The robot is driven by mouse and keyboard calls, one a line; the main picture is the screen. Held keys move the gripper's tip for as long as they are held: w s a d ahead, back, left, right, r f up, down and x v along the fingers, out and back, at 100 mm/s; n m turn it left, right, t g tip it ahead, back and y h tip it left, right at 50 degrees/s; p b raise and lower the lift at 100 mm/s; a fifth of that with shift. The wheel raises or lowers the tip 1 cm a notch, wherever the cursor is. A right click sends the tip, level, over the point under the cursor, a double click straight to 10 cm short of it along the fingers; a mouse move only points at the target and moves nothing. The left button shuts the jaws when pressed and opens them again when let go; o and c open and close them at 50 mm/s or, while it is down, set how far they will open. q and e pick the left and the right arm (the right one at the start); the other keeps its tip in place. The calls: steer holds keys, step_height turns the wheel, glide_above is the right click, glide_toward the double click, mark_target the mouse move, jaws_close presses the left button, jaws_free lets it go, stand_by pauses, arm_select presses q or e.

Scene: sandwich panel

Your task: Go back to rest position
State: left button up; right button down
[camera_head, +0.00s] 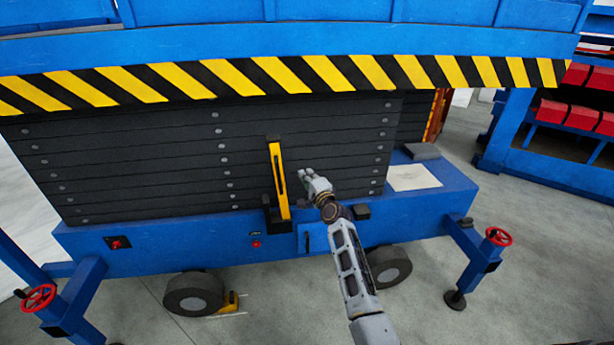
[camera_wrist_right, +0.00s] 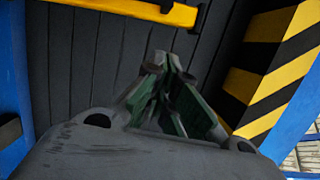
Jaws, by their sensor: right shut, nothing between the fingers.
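My right gripper (camera_head: 306,176) reaches in from the bottom right of the head view, in front of the dark slatted side of a blue lift. It is just right of an upright yellow handle (camera_head: 279,180) and looks apart from it. In the right wrist view the fingers (camera_wrist_right: 170,85) are together with nothing between them. The yellow handle (camera_wrist_right: 150,10) also crosses the top of that view. My left gripper is not in view.
The blue lift base (camera_head: 180,240) has wheels, a red button (camera_head: 117,244) and outrigger legs with red handwheels (camera_head: 498,237) (camera_head: 38,298). A striped edge (camera_head: 290,75) runs above. A blue rack with red bins (camera_head: 582,115) stands at right.

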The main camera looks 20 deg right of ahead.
steer(key=s+a+f+n+g, duration=0.15)
steer(key=f+n, duration=0.45)
steer(key=f, duration=0.6)
steer(key=s+a+f+n+g, duration=0.1)
steer(key=a+f+n+g, duration=0.15)
steer(key=f+n, duration=0.65)
steer(key=s+f+n+g, duration=0.1)
steer(key=s+f+g, duration=0.1)
steer(key=s+f, duration=0.45)
steer(key=s+f+g, duration=0.1)
steer(key=s+f, duration=0.2)
steer(key=f, duration=0.7)
steer(key=s+f+n+g, duration=0.1)
steer(key=s+f+g, duration=0.1)
steer(key=s+f, duration=0.45)
steer(key=s+d+f+n+g+h, duration=0.1)
steer(key=s+d+f+g, duration=0.1)
steer(key=s+f, duration=0.9)
steer(key=s+d+f+n+g, duration=0.1)
steer(key=s+f+g, duration=0.1)
steer(key=s+f, duration=0.85)
steer(key=s+d+f+g, duration=0.1)
steer(key=s+d+g, duration=0.1)
steer(key=s, duration=1.3)
steer(key=s+d+f+g, duration=0.2)
steer(key=s+d, duration=0.1)
steer(key=s, duration=1.3)
steer(key=shift+s+f+h, duration=0.15)
steer(key=shift+f+h, duration=0.1)
steer(key=shift+h, duration=0.15)
